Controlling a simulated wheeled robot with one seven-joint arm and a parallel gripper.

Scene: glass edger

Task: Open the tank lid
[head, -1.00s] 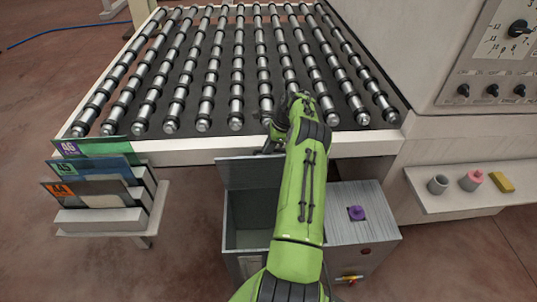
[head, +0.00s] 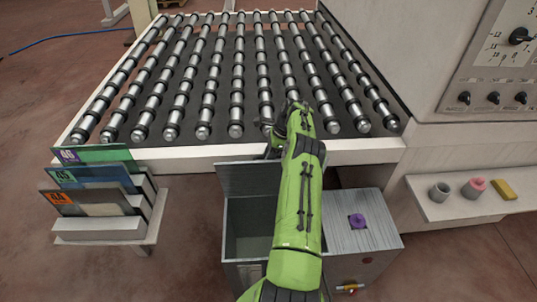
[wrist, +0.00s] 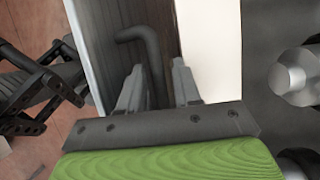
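The tank (head: 240,268) is a grey metal box on the floor in front of the roller table. Its lid (head: 245,180) stands raised at the back edge, close to the table frame, and the dark inside of the tank shows. My arm hides the right part of the lid and opening. In the wrist view the lid panel (wrist: 95,45) is at the left, with a dark bent handle (wrist: 140,37) beside it. My gripper (wrist: 158,75) has its two fingers apart, with the handle's bar between them nearer the left finger. I cannot tell if they touch.
The roller table (head: 360,152) lies just beyond the lid. A metal box top with a purple knob (head: 357,220) is right of the opening. A stand with numbered plates (head: 100,228) is at left. A shelf (head: 450,208) with small items is at right.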

